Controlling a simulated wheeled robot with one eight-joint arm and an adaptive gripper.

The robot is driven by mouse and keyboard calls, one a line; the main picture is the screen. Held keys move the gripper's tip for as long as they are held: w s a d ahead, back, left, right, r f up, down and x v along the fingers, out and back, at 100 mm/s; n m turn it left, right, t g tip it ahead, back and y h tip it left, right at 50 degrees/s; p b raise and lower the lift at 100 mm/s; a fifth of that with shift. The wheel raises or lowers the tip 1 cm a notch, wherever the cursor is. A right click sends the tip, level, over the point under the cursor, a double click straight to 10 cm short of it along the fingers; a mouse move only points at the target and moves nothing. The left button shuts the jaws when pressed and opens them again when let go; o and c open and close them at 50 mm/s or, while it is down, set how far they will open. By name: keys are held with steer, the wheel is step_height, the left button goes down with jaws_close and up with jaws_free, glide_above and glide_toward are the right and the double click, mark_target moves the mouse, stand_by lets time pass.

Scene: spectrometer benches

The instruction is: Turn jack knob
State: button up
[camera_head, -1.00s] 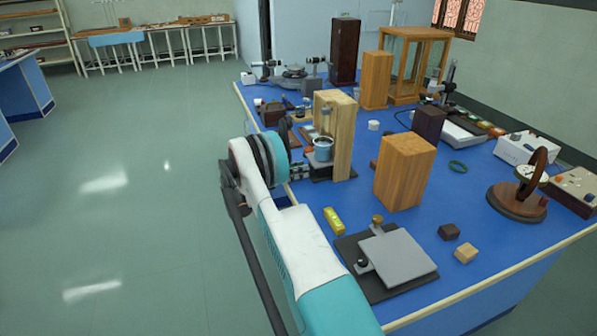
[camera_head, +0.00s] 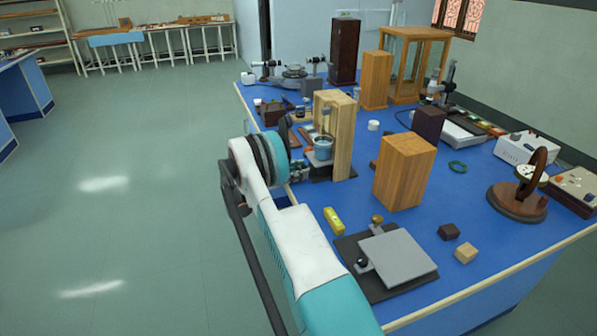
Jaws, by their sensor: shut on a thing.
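A small jack (camera_head: 322,172) stands low at the foot of a pale wooden stand (camera_head: 343,140), near the left edge of the blue bench. A blue cup (camera_head: 322,149) sits above it, within the stand. My gripper (camera_head: 302,171) reaches in from the left beside the jack, at about its height. It is shut at the near left side of the jack, on the jack knob. The knob itself is hidden by the fingers, and my wrist covers part of the view.
A flat grey plate device (camera_head: 400,257) with a brass knob lies at the front. A wooden block (camera_head: 404,172) stands right of the stand. Several instruments fill the back of the bench (camera_head: 470,212). The floor at left is clear.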

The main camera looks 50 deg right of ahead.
steer(key=shift+m, duration=0.4)
steer(key=o, duration=1.1)
steer(key=v, duration=1.2)
